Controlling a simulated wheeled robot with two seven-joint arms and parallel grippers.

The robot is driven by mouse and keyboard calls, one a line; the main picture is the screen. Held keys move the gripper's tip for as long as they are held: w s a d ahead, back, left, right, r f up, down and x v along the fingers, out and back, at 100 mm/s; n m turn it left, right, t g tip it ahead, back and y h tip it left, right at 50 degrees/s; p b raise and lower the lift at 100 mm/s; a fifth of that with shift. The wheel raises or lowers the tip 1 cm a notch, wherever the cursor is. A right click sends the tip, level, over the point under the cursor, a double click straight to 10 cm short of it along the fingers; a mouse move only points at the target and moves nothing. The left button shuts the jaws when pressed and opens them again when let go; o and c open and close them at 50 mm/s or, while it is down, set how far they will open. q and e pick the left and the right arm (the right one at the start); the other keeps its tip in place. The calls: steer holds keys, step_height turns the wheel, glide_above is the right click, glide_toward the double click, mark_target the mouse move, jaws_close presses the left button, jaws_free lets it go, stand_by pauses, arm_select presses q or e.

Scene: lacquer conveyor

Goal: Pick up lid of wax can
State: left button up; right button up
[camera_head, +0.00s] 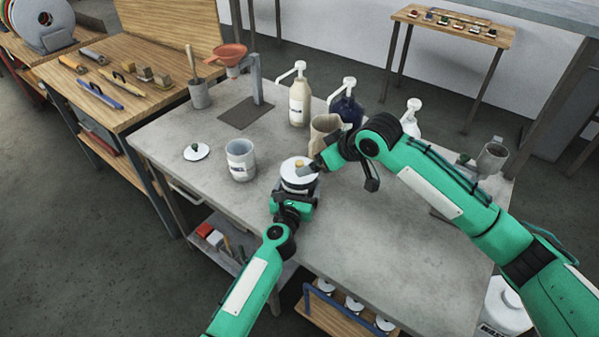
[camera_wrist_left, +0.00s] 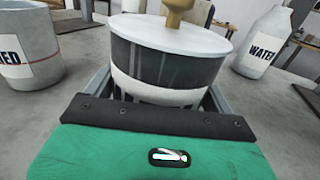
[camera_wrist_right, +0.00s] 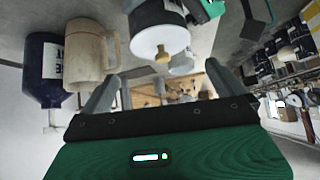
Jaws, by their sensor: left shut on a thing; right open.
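The wax can (camera_head: 298,185) stands on the grey table with a white lid (camera_head: 297,166) on top and a brass knob (camera_head: 299,161) at its centre. In the left wrist view the lid (camera_wrist_left: 172,34) sits on the dark-banded can (camera_wrist_left: 165,75). My left gripper (camera_head: 295,194) is shut around the can's body. My right gripper (camera_wrist_right: 165,88) is open and empty, just to the right of the lid in the head view. In the right wrist view the knob (camera_wrist_right: 162,54) and lid (camera_wrist_right: 160,40) lie beyond the fingertips, apart from them.
A tan mug (camera_head: 323,130), a cream pump bottle (camera_head: 299,105), a dark blue one (camera_head: 346,108) and a white one (camera_head: 410,122) stand behind. The table front is clear.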

mark_target(299, 162)
steer(key=a+r+m+g+h, duration=0.1)
steer(key=a+r+m+h, duration=0.3)
steer(key=r+m+h, duration=0.15)
steer(key=shift+m, duration=0.55)
steer(key=x, duration=0.6)
steer(key=shift+s+a, duration=0.15)
steer(key=shift+s, duration=0.15)
steer(key=shift+x, duration=3.05)
steer(key=shift+w+r, duration=0.1)
steer(key=c, duration=0.6)
